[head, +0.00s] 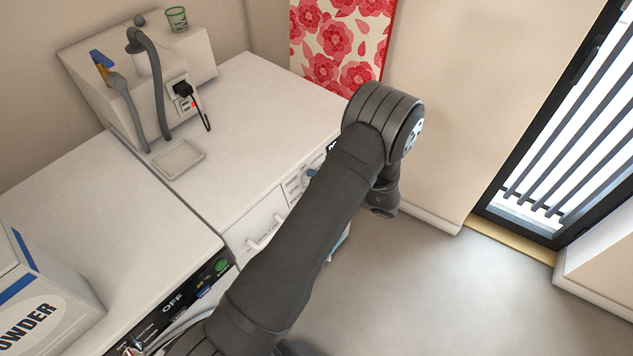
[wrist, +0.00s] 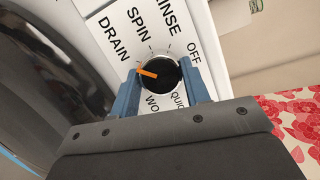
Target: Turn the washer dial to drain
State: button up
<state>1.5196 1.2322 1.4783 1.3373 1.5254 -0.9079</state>
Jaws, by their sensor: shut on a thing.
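The washer dial (wrist: 164,80) is a round black knob with a pale rim and an orange pointer, seen in the wrist view. The pointer points left and slightly up, close to the lower end of the DRAIN label (wrist: 114,40). I cannot tell whether it lines up exactly. My gripper (wrist: 160,74) is shut on the dial, one blue finger on its left and one on its right. SPIN, RINSE and OFF labels run around the top to the right. In the head view, the washer (head: 262,95) stands beyond my arm, which mostly hides the dial and gripper.
A dark rounded surface (wrist: 55,65) lies left of the panel in the wrist view. In the head view, a second white machine (head: 110,190) with a powder box (head: 45,300) stands at left. A hose (head: 160,90) rises behind. The floor (head: 450,290) at right is clear.

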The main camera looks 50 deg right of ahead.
dwell(0.5)
jog(key=o, duration=0.7)
jog(key=v, duration=1.7)
jog(key=shift+s, duration=0.25)
jog(key=shift+r, duration=0.15)
jog(key=x, duration=1.7)
jog(key=shift+w, duration=0.25)
